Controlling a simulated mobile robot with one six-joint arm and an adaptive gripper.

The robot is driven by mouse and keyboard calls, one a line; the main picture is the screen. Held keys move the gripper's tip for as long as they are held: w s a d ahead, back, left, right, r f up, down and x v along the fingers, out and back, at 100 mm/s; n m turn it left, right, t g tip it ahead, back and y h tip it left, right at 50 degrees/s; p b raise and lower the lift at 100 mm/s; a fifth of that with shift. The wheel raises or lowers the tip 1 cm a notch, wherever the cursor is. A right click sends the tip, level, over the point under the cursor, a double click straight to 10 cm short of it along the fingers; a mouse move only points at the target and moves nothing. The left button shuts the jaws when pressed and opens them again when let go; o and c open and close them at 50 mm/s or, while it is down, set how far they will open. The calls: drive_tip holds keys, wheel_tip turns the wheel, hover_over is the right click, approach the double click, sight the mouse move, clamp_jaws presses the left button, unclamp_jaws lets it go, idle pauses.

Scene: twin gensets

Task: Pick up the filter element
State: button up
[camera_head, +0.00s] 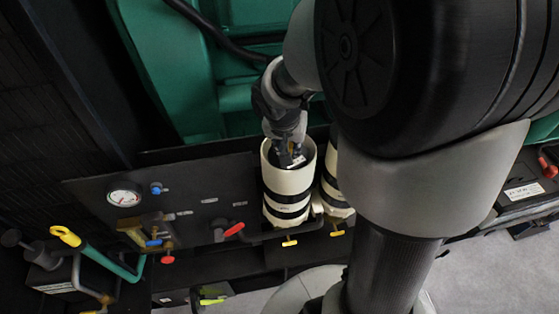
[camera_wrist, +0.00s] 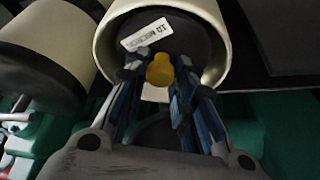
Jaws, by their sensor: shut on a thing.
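The filter element (camera_wrist: 185,38) shows in the wrist view as a dark round top with a white label and a yellow knob (camera_wrist: 160,70). It sits inside an open cream housing with black bands (camera_head: 287,182), whose rim also shows in the wrist view (camera_wrist: 222,62). My gripper (camera_head: 287,152) reaches down into the mouth of this housing from above. In the wrist view my gripper (camera_wrist: 160,80) has its fingers on both sides of the knob, shut on it. The lower part of the element is hidden by the housing wall.
A second banded cream housing (camera_head: 333,185) stands close on the right. A dark panel with a pressure gauge (camera_head: 124,195), red-handled and blue-handled valves lies to the left. Green engine parts (camera_head: 170,60) rise behind. Yellow taps (camera_head: 290,242) sit below the housings.

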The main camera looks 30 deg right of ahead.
clamp_jaws()
idle(0.6)
drive_tip(key=shift+r, duration=0.1)
wheel_tip(320, 180, up, 28)
drive_tip(key=p, duration=0.7)
